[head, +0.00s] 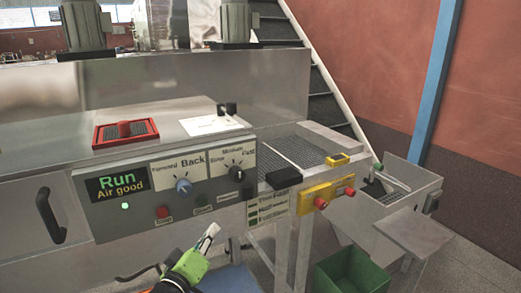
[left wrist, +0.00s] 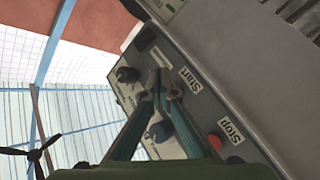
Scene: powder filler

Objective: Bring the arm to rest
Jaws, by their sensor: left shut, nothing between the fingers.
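My left gripper (head: 208,236) is low in the middle of the head view, in front of the control panel (head: 153,212). Its green and black body comes up from the bottom edge. In the left wrist view its two fingers (left wrist: 163,88) meet at their tips, with nothing between them. Behind the fingers, the panel shows with a blue knob (left wrist: 160,131), a black knob (left wrist: 127,75) and a red button (left wrist: 214,142). The fingers look apart from the panel, but the exact gap is hard to tell. My right gripper is in neither view.
The panel display (head: 118,184) reads "Run, Air good". A red-framed tray (head: 98,136) and a white paper (head: 212,124) lie on the machine top. A yellow box with red buttons (head: 325,194) juts out at the right. A green bin (head: 352,272) stands on the floor below.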

